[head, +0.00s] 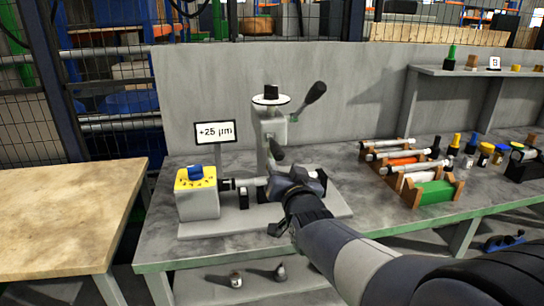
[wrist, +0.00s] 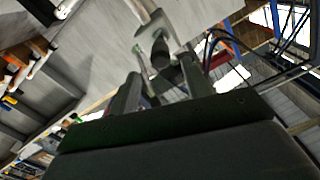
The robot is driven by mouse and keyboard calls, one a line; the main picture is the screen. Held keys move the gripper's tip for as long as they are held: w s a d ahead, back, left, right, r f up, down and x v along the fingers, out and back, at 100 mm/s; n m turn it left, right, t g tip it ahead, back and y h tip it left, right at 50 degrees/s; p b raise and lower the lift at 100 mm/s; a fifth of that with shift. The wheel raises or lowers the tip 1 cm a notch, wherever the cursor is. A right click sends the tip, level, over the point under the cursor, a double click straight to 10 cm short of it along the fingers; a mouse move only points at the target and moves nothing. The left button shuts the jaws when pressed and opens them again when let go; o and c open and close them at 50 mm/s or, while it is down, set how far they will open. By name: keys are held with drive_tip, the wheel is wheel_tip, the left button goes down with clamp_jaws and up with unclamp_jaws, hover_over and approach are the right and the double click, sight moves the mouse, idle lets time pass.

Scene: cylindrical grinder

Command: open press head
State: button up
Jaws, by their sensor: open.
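The press (head: 272,122) stands upright on a light base plate on the grey bench in the head view. It has a white disc with a black cap (head: 271,93) on top. A lever with a dark grip (head: 314,93) slants up to the right, and a smaller dark part (head: 275,149) sits on its front. My gripper (head: 280,177) is low in front of the press column and hides its lower part. In the wrist view the open fingers (wrist: 160,85) point toward a light bracket with a dark rounded part (wrist: 160,52); nothing is visibly held between them.
A yellow-topped box with a blue knob (head: 195,178) stands left of the press, below a "+25 µm" display (head: 214,132). Racks with rods (head: 432,192) and small coloured bottles (head: 485,155) occupy the right side. A grey panel (head: 220,75) stands behind.

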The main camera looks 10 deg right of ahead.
sight(276, 152)
drive_tip(key=w+p, duration=0.1)
drive_tip(key=w, duration=0.9)
drive_tip(key=shift+s, duration=0.1)
drive_tip(key=shift+c, duration=0.3)
clamp_jaws()
